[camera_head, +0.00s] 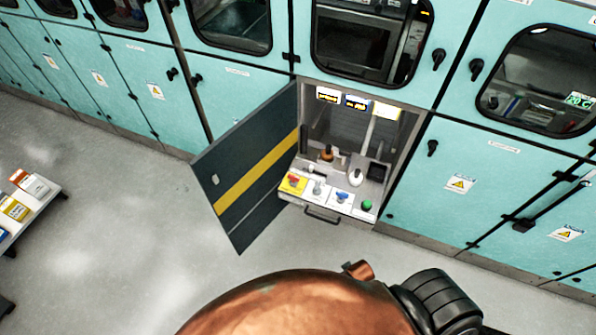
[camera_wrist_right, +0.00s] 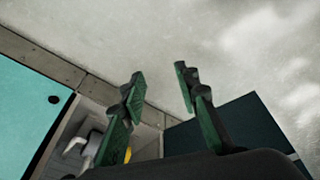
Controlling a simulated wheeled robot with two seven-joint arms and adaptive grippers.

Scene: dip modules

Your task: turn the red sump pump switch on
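The red switch (camera_head: 293,181) sits on a yellow plate at the left end of a pulled-out drawer panel in the head view. It is small, and I cannot tell its position. Right of it on the panel are a grey switch (camera_head: 317,188), a blue switch (camera_head: 342,197) and a green button (camera_head: 367,205). My right gripper (camera_wrist_right: 160,75) is open and empty in the right wrist view, its green-padded fingers apart over grey floor. The red switch cannot be made out there. My left gripper is not in view.
A dark cabinet door with a yellow stripe (camera_head: 252,182) stands open left of the drawer (camera_head: 323,214). Teal cabinets (camera_head: 225,95) line the wall. A white rack (camera_head: 42,203) with boxes stands at far left. The floor (camera_head: 120,220) before the cabinets is clear.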

